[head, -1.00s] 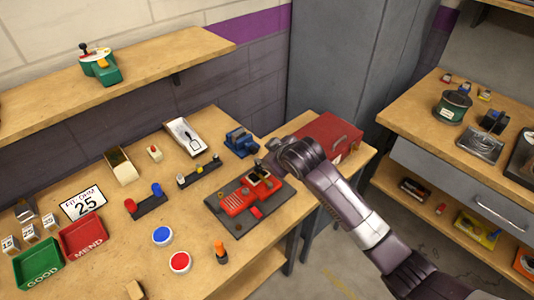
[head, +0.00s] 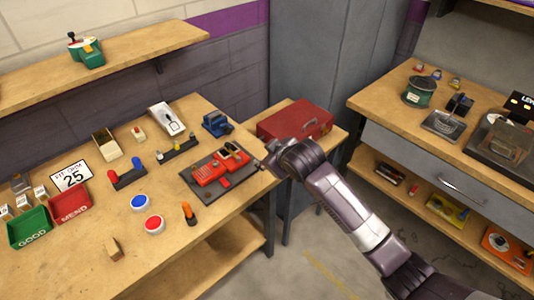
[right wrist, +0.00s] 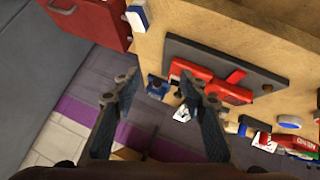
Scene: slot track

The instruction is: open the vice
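The blue vice (head: 216,124) stands at the back right of the workbench in the head view, near the wall. Its jaws are too small to judge. In the right wrist view a blue part, seemingly the vice (right wrist: 156,87), shows beside the left finger, mostly hidden. My right gripper (head: 264,160) is off the bench's right end in the head view, apart from the vice and to its right. In the right wrist view the gripper (right wrist: 157,92) has its fingers wide apart with nothing between them. My left gripper is not in view.
A red car-like model on a dark board (head: 200,188) lies in front of the vice. A red toolbox (head: 296,120) stands on a lower table behind my right gripper. A white tray (head: 165,119) is left of the vice. A grey cabinet (head: 330,50) stands behind.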

